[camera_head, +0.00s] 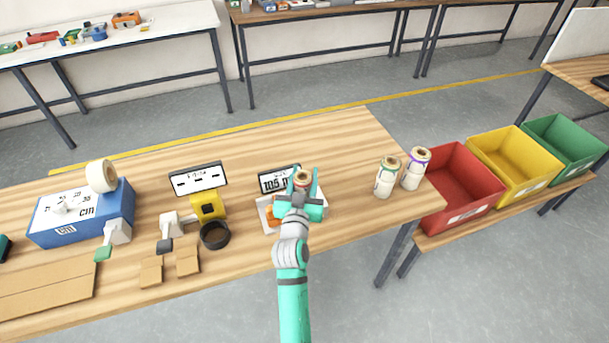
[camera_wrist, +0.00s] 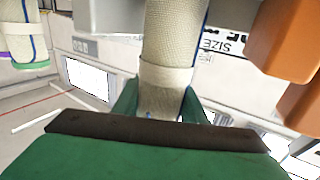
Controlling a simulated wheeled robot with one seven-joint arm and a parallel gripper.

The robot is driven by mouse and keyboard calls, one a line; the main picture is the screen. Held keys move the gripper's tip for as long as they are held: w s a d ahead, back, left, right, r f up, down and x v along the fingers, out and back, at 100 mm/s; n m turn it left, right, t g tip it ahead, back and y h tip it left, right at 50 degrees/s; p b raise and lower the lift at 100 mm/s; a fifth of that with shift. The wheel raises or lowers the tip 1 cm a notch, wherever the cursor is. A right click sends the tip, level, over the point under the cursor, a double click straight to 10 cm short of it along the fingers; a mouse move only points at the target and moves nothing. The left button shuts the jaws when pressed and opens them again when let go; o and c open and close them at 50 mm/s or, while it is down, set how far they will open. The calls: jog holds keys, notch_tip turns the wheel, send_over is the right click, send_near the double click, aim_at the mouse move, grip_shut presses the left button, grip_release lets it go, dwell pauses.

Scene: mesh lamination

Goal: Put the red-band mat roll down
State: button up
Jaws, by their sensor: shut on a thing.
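My gripper (camera_head: 302,190) is shut on a pale woven mat roll (camera_head: 302,176), with a reddish ring showing at its top. In the wrist view the roll (camera_wrist: 172,60) stands between the green fingers, with a pale strap around it and blue edge lines. The roll is over or beside a white tray (camera_head: 263,204) in front of a black-and-white display (camera_head: 279,180). I cannot tell whether its lower end touches anything. Two other rolls stand upright to the right, one with a green band (camera_head: 385,180) and one with a purple band (camera_head: 413,171).
Orange pieces (camera_head: 272,217) lie in the tray, left of my gripper. A yellow tape device (camera_head: 208,206), a black ring (camera_head: 215,236) and a blue box (camera_head: 82,214) stand further left. Red (camera_head: 465,184), yellow (camera_head: 517,163) and green (camera_head: 567,143) bins are at the right. Bare wood separates tray and standing rolls.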

jog(key=o, duration=1.2)
jog(key=shift+f, duration=0.1)
jog(key=shift+c, duration=0.2)
